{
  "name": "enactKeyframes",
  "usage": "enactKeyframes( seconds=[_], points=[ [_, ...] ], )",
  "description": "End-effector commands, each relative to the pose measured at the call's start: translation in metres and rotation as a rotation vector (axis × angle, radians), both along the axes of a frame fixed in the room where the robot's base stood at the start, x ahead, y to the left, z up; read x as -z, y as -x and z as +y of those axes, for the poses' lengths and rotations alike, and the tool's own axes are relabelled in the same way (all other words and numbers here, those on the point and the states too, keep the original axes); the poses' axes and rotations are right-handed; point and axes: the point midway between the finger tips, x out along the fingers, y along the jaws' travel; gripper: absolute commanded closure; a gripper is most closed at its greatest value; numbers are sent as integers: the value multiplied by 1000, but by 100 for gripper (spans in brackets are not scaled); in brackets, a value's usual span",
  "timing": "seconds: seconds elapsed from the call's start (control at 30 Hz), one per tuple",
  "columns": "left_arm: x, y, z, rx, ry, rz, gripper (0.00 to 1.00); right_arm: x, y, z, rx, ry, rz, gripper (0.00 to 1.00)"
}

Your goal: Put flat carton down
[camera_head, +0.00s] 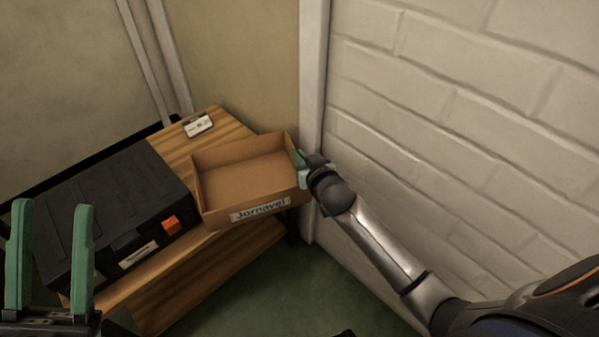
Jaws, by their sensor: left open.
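The flat carton (246,180) is a shallow, open-topped brown box with a white "Jornavel" label on its front wall. It is empty and sits at or just above the right end of the wooden table (168,148), its front right corner reaching past the edge. I cannot tell whether its base touches the wood. My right gripper (302,168) is at the carton's right wall, its teal fingers closed on that wall. My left gripper (48,255) is open and empty at the lower left, in front of the black case.
A black case (115,215) with an orange latch stands on the table, close to the carton's left side. A small white card (198,125) lies behind the carton. A lower wooden shelf (205,285) shows below. A white brick wall (460,120) is close on the right.

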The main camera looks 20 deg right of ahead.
Motion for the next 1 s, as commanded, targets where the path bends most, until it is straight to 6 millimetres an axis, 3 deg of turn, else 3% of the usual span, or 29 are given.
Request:
enactKeyframes(
  seconds=[0.23,0.67,0.7,0.9,1.0],
  points=[
    [28,-1,-3,2,-13,7,50,44,0,0,0,-2,0,100],
    [30,-1,-4,2,-19,10,50,48,0,0,0,-2,-1,100],
    [29,-1,-4,2,-19,10,50,49,0,0,0,0,2,91],
    [29,-1,-5,2,-19,10,50,48,0,0,0,1,2,68],
    [29,-1,-5,2,-19,10,50,48,0,0,0,1,2,65]
  ],
)
